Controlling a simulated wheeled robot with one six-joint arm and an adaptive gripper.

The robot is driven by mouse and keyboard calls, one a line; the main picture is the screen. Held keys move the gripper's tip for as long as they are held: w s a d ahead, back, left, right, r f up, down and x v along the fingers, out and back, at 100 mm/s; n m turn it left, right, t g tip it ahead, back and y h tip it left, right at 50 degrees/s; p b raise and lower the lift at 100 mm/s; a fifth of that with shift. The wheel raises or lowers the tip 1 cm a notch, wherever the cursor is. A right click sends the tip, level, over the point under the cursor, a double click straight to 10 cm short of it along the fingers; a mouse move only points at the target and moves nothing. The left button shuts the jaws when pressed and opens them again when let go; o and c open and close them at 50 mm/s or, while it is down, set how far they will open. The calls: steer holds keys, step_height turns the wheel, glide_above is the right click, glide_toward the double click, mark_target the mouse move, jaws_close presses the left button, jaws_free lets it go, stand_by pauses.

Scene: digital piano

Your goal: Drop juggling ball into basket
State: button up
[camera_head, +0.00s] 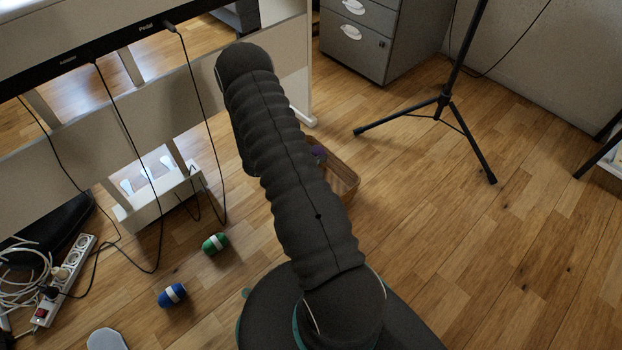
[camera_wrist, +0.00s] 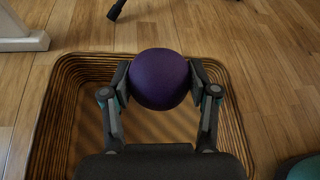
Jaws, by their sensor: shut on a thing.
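A purple juggling ball (camera_wrist: 159,79) is held between the two fingers of my gripper (camera_wrist: 160,84) in the wrist view. The wicker basket (camera_wrist: 62,110) lies below, and the ball shows over its far part and rim. The height of the ball above the basket is hard to tell. In the head view the basket (camera_head: 345,178) shows beside my arm, which hides most of it. A small bit of purple, likely the ball (camera_head: 319,154), shows at the arm's edge there. The gripper itself is hidden by my arm in the head view.
A green ball-like object (camera_head: 215,243) and a blue one (camera_head: 172,295) lie on the wooden floor. A power strip (camera_head: 66,280) with cables is at the left. The piano stands behind. A tripod stand (camera_head: 443,100) is at the right, with free floor in front.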

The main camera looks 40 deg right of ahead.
steer(key=shift+f+b, duration=1.6)
steer(key=shift+f, duration=1.25)
steer(key=o, duration=1.3)
steer(key=v, duration=1.2)
